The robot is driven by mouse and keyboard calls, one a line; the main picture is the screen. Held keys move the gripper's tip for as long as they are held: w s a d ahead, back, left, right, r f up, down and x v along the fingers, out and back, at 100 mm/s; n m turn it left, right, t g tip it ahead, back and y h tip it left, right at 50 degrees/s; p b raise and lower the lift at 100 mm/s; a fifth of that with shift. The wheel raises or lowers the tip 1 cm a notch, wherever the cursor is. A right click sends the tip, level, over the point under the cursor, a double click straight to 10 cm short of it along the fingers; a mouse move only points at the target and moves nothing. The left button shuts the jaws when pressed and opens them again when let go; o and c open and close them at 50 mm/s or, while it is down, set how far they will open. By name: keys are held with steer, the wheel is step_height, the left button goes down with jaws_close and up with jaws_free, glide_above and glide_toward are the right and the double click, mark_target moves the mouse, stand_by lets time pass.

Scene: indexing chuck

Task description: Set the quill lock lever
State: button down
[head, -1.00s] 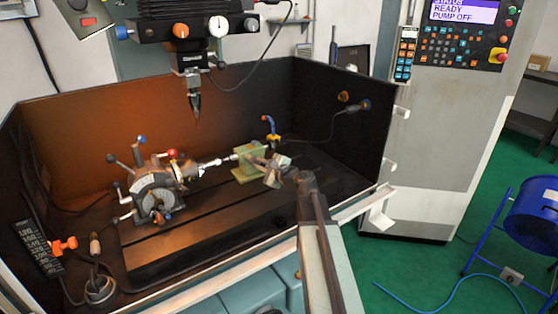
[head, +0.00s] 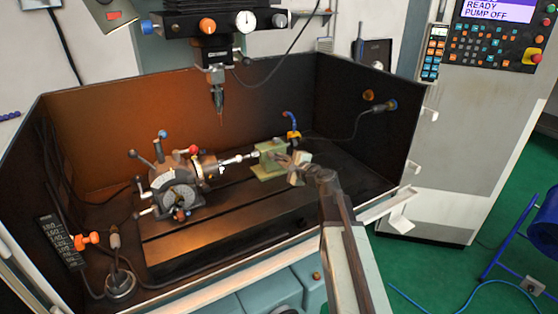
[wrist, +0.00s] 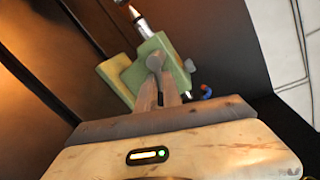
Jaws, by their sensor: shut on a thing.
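The green tailstock block (head: 268,161) stands on the dark machine bed; it also shows in the wrist view (wrist: 176,62). A grey round-ended lever (wrist: 154,62), which looks like the quill lock lever, lies against the tailstock's face. My gripper (wrist: 157,82) reaches the tailstock from the front right and is shut on this lever, with both fingers close together at its round end. In the head view my gripper (head: 287,163) hides most of the lever, so its angle is hard to tell there.
The indexing head (head: 178,187) with several ball-ended levers stands left of the tailstock, with a shiny centre between them. A spindle tool (head: 218,98) hangs above. A blue-and-orange hose (head: 291,130) stands just behind the tailstock. The bed's front is clear.

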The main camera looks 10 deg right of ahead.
steer(key=c, duration=1.5)
jaws_free()
steer(key=shift+d, duration=0.2)
steer(key=shift+a, duration=0.1)
steer(key=shift+s, duration=0.15)
steer(key=p+v, duration=0.1)
steer(key=v, duration=0.6)
steer(key=shift+s+r, duration=0.1)
steer(key=shift+s, duration=0.15)
